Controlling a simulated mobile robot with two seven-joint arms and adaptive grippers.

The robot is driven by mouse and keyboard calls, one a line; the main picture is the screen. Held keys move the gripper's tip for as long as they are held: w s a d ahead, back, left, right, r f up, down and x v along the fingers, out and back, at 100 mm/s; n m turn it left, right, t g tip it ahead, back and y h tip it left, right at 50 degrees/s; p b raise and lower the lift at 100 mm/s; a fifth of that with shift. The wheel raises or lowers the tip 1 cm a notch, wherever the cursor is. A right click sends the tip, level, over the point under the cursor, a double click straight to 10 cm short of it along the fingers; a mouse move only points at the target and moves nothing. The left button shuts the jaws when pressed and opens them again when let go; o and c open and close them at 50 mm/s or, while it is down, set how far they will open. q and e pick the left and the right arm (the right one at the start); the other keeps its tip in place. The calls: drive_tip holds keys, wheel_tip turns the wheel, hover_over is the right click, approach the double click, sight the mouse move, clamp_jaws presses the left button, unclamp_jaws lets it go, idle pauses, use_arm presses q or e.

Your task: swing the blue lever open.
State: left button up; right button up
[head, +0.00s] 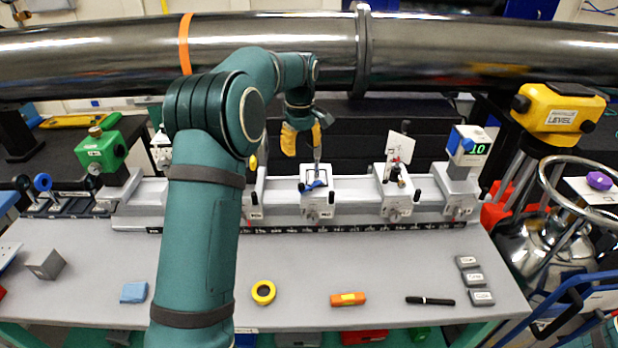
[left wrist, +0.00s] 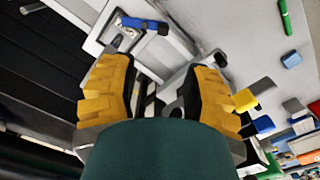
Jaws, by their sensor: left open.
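The blue lever (head: 316,184) sits low on a white carrier (head: 318,207) near the middle of the rail. A blue lever-like part also shows near the top of the left wrist view (left wrist: 141,24), on a pale block. My left gripper (head: 303,138) has yellow fingers and hangs above the lever, a little to its left and apart from it. In the left wrist view my left gripper (left wrist: 157,72) has its fingers spread, with no object held between them. The blue part lies beyond the fingertips. My right gripper is not in view.
A large dark pipe (head: 450,48) crosses above the bench. Other carriers stand along the rail (head: 350,222), one with a white card (head: 399,148). My left arm hides part of the rail. A yellow tape roll (head: 263,292), orange block (head: 348,299) and black marker (head: 430,300) lie in front.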

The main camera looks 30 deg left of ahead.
sight(302, 183)
use_arm(q)
drive_tip(key=f, duration=0.4)
drive_tip(key=f+b, duration=0.1)
drive_tip(key=f, duration=0.7)
drive_tip(key=shift+s+d+f+b, duration=0.15)
drive_tip(key=shift+s+f+b, duration=0.1)
drive_tip(key=shift+b, duration=0.15)
clamp_jaws()
